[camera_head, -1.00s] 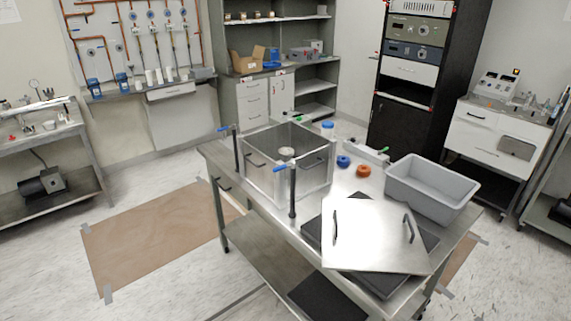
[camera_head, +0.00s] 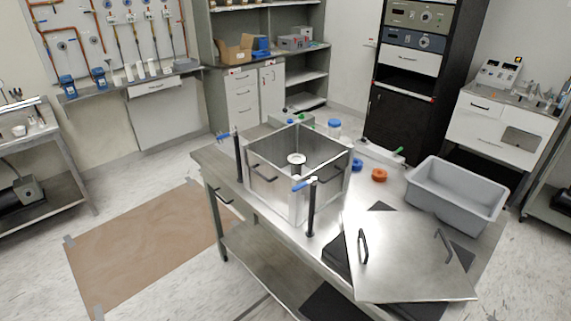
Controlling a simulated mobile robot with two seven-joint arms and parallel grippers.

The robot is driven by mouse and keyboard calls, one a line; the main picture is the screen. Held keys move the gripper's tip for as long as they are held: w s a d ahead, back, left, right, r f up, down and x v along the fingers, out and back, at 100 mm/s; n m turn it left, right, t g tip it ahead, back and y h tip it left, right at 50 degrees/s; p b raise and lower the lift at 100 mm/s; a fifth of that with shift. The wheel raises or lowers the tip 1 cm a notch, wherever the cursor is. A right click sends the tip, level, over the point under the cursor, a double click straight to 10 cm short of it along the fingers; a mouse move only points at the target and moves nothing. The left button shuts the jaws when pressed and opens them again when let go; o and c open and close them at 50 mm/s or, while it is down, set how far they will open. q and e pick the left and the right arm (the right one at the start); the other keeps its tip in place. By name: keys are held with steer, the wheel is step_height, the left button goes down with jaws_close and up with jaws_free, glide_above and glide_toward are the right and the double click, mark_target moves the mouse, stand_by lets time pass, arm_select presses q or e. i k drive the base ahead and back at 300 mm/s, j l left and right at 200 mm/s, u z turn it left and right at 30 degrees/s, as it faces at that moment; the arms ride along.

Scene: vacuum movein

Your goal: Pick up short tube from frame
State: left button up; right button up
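An open-topped metal box (camera_head: 270,190) stands on the steel table (camera_head: 215,160). Inside it a small pale round piece (camera_head: 297,159) shows on what looks like a short upright stem. I cannot tell whether this is the short tube or part of a frame. Two black upright posts with blue handles stand at the box, one at its left side (camera_head: 238,158) and one at its front right (camera_head: 311,208). Neither of my grippers is in view.
A flat metal lid (camera_head: 408,256) with two black handles lies at the table's front right. A grey bin (camera_head: 455,192) stands behind it. A blue ring (camera_head: 357,165), an orange ring (camera_head: 379,175) and a blue-capped jar (camera_head: 334,127) are near the box.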

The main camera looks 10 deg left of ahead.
mark_target(296, 161)
steer(key=i+j, duration=0.35)
steer(key=j, duration=0.15)
steer(key=i+j, duration=0.35)
steer(key=j, duration=0.15)
